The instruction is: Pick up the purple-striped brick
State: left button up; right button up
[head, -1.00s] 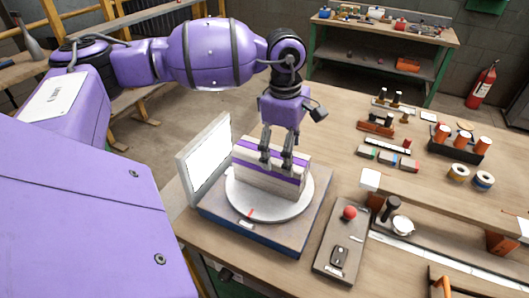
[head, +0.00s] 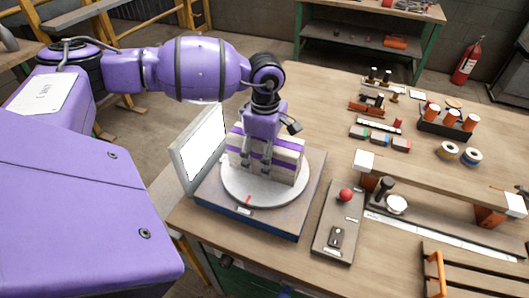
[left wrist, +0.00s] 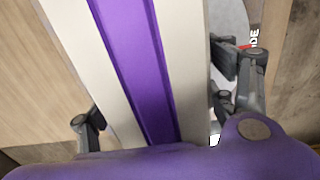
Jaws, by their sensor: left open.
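The purple-striped brick (head: 285,163), off-white with a purple band, stands on the round grey turntable (head: 262,198). It also fills the middle of the left wrist view (left wrist: 135,60). My left gripper (head: 256,163) is over the brick from above, with its palm close to the brick's top. Its jaws are open. In the left wrist view dark finger parts are on both sides of the brick, and a gap shows at the left; I cannot tell if the right side touches. My right gripper is not in view.
A pale upright panel (head: 201,148) stands just left of the turntable. A control box with a red knob (head: 345,195) lies to the right. Further right are a low raised shelf (head: 440,180), spools (head: 472,157) and a dark tray of orange-capped items (head: 447,124).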

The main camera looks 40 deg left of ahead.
pick_arm(q)
grip_shut()
dwell(0.5)
jog(key=shift+r, duration=0.2)
